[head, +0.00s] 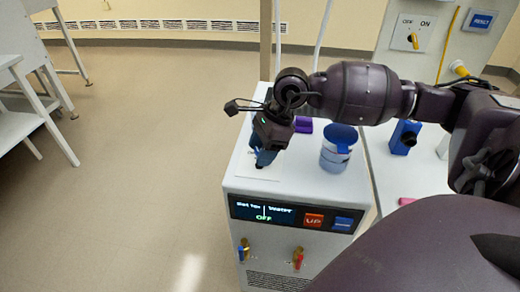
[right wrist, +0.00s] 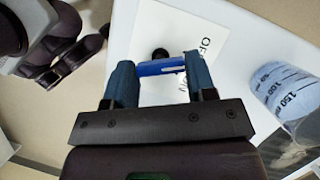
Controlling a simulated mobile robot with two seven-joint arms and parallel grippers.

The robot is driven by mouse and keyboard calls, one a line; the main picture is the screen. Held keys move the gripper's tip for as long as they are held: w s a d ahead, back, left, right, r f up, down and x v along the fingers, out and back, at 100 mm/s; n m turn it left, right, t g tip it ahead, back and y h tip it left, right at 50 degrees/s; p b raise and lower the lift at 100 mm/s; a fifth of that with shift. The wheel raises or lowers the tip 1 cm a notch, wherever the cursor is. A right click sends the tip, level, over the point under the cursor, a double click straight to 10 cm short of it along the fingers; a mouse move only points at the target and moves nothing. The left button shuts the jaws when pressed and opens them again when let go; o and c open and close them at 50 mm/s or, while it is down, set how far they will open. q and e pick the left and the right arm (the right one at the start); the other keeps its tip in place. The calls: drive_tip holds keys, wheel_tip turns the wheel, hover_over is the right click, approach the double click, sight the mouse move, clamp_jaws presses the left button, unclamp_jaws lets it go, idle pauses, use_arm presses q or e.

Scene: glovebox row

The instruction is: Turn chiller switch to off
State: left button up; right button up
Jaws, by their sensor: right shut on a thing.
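The chiller (head: 235,190) is a white box. In the head view my right gripper (head: 265,157) points down onto the plate and hides most of the lever. My left gripper is not in view.
A blue measuring cup (head: 337,150) stands on the chiller top close to the right of my gripper. A purple object (head: 303,128) is behind it. Another white surface with a blue object (head: 404,137) stands right. The floor left of the chiller is clear.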

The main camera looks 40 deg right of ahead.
drive_tip(key=shift+n, duration=0.3)
drive_tip(key=o, duration=0.9)
drive_tip(key=shift+o, duration=0.2)
